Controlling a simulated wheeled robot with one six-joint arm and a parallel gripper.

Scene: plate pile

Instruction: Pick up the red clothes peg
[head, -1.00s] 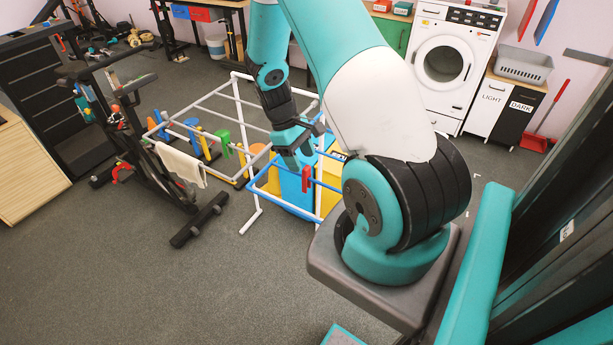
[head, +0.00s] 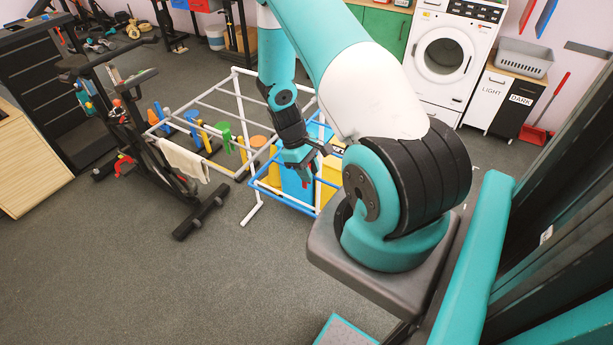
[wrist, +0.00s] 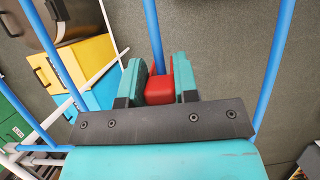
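The red clothes peg (wrist: 159,88) is between the two fingers of my gripper (wrist: 160,82) in the wrist view, at the end of a blue rail (wrist: 154,35). Red fills most of the gap between the teal fingers. I cannot tell whether they press on it or stand just clear. In the head view my gripper (head: 298,160) is down at the blue-railed front part of the drying rack (head: 262,190). A little red of the peg (head: 307,172) shows beside the fingers there; the rest of it is hidden.
Blue rails run close on both sides of my gripper in the wrist view. Blue and yellow bins (head: 329,180) stand under the rack. Other coloured pegs (head: 224,133) hang on its white rails. An exercise bike (head: 140,140) stands left. Floor in front is clear.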

